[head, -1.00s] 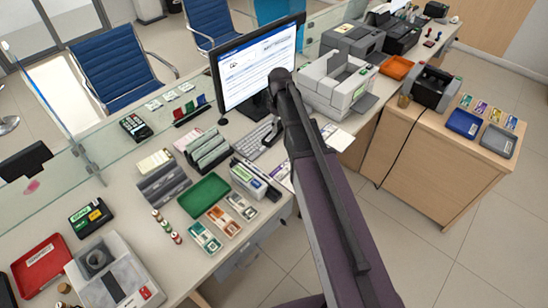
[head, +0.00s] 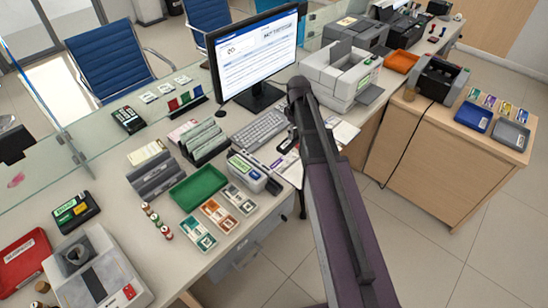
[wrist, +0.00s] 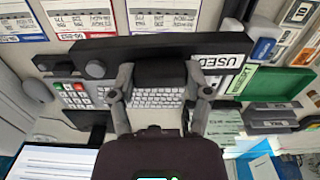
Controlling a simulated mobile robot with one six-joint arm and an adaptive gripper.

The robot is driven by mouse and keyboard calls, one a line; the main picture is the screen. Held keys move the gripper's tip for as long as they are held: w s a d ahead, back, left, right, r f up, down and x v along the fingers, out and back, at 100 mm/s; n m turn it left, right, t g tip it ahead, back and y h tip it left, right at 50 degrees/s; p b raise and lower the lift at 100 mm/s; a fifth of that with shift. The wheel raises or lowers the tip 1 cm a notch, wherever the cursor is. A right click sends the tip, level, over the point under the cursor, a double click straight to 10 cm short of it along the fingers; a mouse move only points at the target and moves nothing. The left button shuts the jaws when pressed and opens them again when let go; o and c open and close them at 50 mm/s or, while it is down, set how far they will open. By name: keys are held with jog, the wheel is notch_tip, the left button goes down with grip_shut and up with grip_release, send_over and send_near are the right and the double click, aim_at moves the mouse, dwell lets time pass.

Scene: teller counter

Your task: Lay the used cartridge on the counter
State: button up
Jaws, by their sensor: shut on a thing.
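A long black cartridge (wrist: 150,47) with a white "USED" label (wrist: 218,62) spans the wrist view. My gripper (wrist: 160,72) is shut on the cartridge near its middle, one finger on each side. In the head view my gripper and the cartridge are mostly hidden behind my arm. The light counter (head: 110,190) runs below, and its keyboard (head: 260,129) lies left of my arm. The cartridge's height above the counter is hard to tell.
A green tray (head: 198,188), card packs (head: 219,215) and a white labelled box (head: 246,170) crowd the counter's front. A monitor (head: 255,60) stands behind. A printer (head: 340,78) stands to the right. A small bare patch shows left of the grey rack (head: 157,177).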

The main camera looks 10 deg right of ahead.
jog(key=shift+m, duration=0.4)
jog(key=shift+s+d+f+b, duration=0.2)
jog(key=shift+d+f+b, duration=0.6)
jog(key=shift+f+b, duration=0.7)
jog(key=shift+s+d+f+b, duration=0.15)
jog(key=shift+d+f+b, duration=0.7)
jog(key=shift+f+b, duration=0.65)
jog(key=shift+s+d+f+b, duration=0.2)
jog(key=shift+d+f+b, duration=0.8)
jog(key=shift+f, duration=0.8)
jog(key=shift+a, duration=0.25)
jog(key=w+a, duration=0.3)
jog(key=w+a+f+b, duration=0.1)
jog(key=w+a, duration=0.2)
jog(key=w, duration=0.1)
jog(key=w+a, duration=0.4)
jog(key=shift+f+b, duration=0.2)
jog(key=shift+b, duration=0.1)
jog(key=shift+w+a, duration=0.3)
jog(key=shift+w, duration=0.05)
jog(key=shift+w+a+f+b, duration=0.1)
jog(key=shift+a+f+b, duration=0.05)
jog(key=shift+f+b, duration=1.65)
jog(key=shift+b, duration=0.05)
jog(key=shift+f, duration=0.15)
